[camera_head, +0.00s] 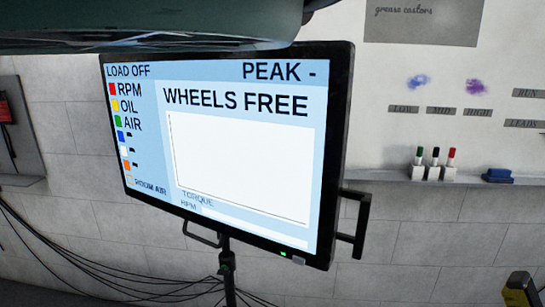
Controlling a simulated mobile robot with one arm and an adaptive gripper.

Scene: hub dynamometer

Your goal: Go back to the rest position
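My gripper is not in view, so I cannot see whether it is open or shut. A monitor (240,150) on a dark stand (227,268) fills the middle of the head view, tilted in the picture. Its screen reads "LOAD OFF", "PEAK -" and "WHEELS FREE" above a blank chart, with colour-keyed labels RPM, OIL and AIR at the left. A green light shows on its lower edge. A dark greenish shape (150,22) covers the top left of the view, above the monitor; I cannot tell what it is.
A whiteboard (440,75) hangs on the block wall, with labels and smudges. Its ledge holds several markers (435,165) and a blue eraser (498,175). Black handles (355,222) stick out from the monitor. Cables (100,270) run low at the left. A yellow-black object (522,288) stands bottom right.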

